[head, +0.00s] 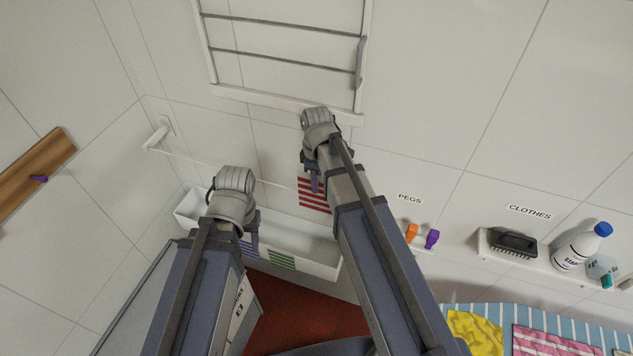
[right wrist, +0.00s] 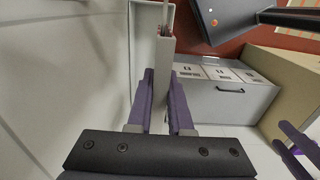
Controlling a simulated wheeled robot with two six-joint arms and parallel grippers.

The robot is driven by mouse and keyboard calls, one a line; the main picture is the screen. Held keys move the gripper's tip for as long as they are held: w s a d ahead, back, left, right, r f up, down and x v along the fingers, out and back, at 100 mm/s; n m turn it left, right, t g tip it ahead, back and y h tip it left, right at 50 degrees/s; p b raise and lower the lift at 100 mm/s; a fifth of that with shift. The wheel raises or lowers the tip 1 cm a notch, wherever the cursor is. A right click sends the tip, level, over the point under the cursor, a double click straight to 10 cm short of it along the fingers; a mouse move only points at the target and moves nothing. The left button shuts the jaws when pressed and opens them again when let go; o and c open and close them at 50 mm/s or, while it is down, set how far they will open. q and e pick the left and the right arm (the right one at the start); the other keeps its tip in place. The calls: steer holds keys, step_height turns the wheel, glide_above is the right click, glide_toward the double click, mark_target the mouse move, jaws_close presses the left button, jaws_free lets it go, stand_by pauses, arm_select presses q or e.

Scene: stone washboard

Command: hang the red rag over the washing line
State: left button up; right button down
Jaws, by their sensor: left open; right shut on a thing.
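The red-and-white striped rag (head: 313,196) hangs below my right gripper (head: 314,183) in the head view. That gripper is shut on its upper part. The thin washing line (head: 215,166) runs from a white wall bracket at the left towards the rag; whether it passes before or behind the rag I cannot tell. My left gripper (head: 251,228) is open, over the white trough, left of and lower in the picture than the rag. In the right wrist view, my right gripper's purple fingers (right wrist: 163,75) point towards the trough; I cannot make out the rag there.
The white trough (head: 310,245) lies under the line, with a green striped cloth (head: 282,260) on its front. A white drying rack (head: 285,99) is on the wall above. Orange and purple pegs (head: 432,239) and a shelf with a brush (head: 513,243) and bottle (head: 580,246) are to the right.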

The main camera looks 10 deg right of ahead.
mark_target(316, 196)
steer(key=shift+f, duration=0.1)
stand_by(0.3)
steer(key=shift+f+b, duration=4.1)
steer(key=shift+b, duration=0.1)
steer(key=c, duration=0.8)
jaws_free()
steer(key=shift+o, duration=0.2)
steer(key=shift+r, duration=0.2)
step_height(316, 196, up, 8)
steer(key=p, duration=0.8)
steer(key=shift+f, duration=0.2)
